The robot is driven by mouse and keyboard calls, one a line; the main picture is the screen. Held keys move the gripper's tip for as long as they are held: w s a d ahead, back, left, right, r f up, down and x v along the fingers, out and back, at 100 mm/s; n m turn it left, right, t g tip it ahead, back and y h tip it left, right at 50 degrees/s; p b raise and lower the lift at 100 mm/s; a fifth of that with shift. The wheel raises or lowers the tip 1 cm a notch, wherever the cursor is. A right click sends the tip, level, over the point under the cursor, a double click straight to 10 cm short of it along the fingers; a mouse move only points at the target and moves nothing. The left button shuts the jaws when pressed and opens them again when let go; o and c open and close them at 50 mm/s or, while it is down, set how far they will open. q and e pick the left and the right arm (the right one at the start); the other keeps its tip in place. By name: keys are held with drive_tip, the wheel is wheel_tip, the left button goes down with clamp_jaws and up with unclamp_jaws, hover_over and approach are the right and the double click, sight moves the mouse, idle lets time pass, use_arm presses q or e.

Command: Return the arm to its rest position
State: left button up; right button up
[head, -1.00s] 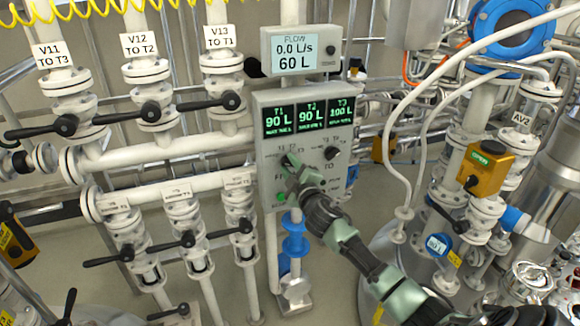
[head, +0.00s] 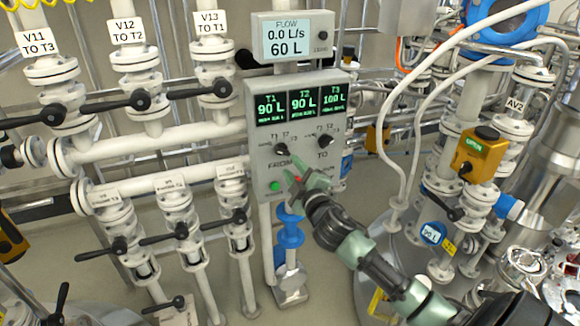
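My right arm comes in from the lower right. Its green-fingered gripper (head: 305,179) is in front of the lower part of the grey control panel (head: 259,150). The fingers are spread apart with nothing held between them. A green button (head: 275,186) shows left of the fingers. A small red spot shows between the fingers, and part of the panel's lower right is hidden. My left gripper is not in view.
A flow display (head: 294,38) reading 0.0 L/s and 60 L sits above the panel. White pipes with black-handled valves (head: 140,99) fill the left. A hanging white hose (head: 390,130), a yellow valve actuator (head: 478,156) and steel vessels crowd the right.

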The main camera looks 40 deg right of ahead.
idle(0.4)
drive_tip(key=s+a+f+m+g, duration=0.1)
drive_tip(key=s+f+g, duration=0.25)
drive_tip(key=f, duration=0.95)
drive_tip(key=s+a+f+m+g+y+b, duration=0.15)
drive_tip(key=s+f, duration=0.35)
drive_tip(key=f, duration=0.9)
drive_tip(key=s+f+m+g, duration=0.1)
drive_tip(key=s+f+g, duration=0.3)
drive_tip(key=f, duration=0.9)
drive_tip(key=s+a+f+m+g+y, duration=0.1)
drive_tip(key=s+a+f+g, duration=0.15)
drive_tip(key=s+f, duration=0.7)
drive_tip(key=s+a+f+m+g, duration=0.1)
drive_tip(key=s+a+f, duration=0.3)
drive_tip(key=s+f, duration=0.5)
drive_tip(key=s+a+f+g, duration=0.2)
drive_tip(key=s+a+f, duration=0.1)
drive_tip(key=s, duration=0.8)
drive_tip(key=s+a+f+m+g+y, duration=0.1)
drive_tip(key=s+a+f, duration=0.3)
drive_tip(key=s, duration=0.7)
drive_tip(key=shift+s+a+g+b, duration=0.45)
drive_tip(key=shift+a+g, duration=0.1)
drive_tip(key=shift+a, duration=0.1)
drive_tip(key=shift+w+m+y, duration=0.1)
drive_tip(key=shift+m+y, duration=0.15)
